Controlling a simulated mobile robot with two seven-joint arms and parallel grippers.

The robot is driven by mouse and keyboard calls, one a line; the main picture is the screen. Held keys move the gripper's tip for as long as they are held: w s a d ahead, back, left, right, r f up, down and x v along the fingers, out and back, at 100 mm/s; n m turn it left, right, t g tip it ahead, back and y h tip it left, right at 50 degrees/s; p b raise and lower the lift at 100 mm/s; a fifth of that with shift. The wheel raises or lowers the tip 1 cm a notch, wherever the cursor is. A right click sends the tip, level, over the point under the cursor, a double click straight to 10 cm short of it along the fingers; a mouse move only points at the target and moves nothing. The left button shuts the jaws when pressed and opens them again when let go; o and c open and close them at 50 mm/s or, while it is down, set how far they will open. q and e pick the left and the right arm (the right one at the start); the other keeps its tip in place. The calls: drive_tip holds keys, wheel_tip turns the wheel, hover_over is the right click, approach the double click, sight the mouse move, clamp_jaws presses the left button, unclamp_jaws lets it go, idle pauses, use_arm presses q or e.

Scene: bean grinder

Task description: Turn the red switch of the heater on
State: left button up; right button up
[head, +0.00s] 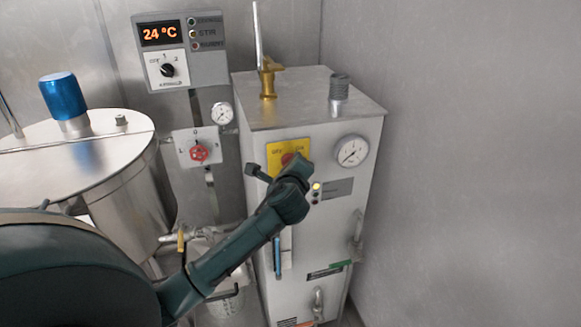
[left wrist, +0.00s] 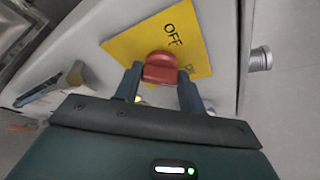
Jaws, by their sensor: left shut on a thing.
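The heater (head: 307,115) is a tall grey metal cabinet at the middle right of the head view. A yellow plate (head: 275,152) on its front carries the red switch (head: 288,158), mostly hidden behind my left gripper in the head view. In the left wrist view the red switch (left wrist: 160,68) sits on the yellow plate (left wrist: 200,38), with "OFF" readable beside it. My left gripper (left wrist: 161,76) has one finger on each side of the red switch and is shut on it. My right gripper is in neither view.
A round pressure gauge (head: 351,150) is right of the plate, with a small lit yellow lamp (head: 316,186) below. A steel tank (head: 100,165) stands at the left. A control box (head: 180,50) showing 24 °C and a red valve knob (head: 199,153) are on the back wall.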

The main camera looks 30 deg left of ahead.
use_arm(q)
drive_tip(key=shift+m+g, duration=0.3)
idle(0.4)
drive_tip(key=o, duration=1)
drive_tip(key=b+v, duration=0.1)
drive_tip(key=v, duration=1.2)
drive_tip(key=shift+d+f, duration=0.1)
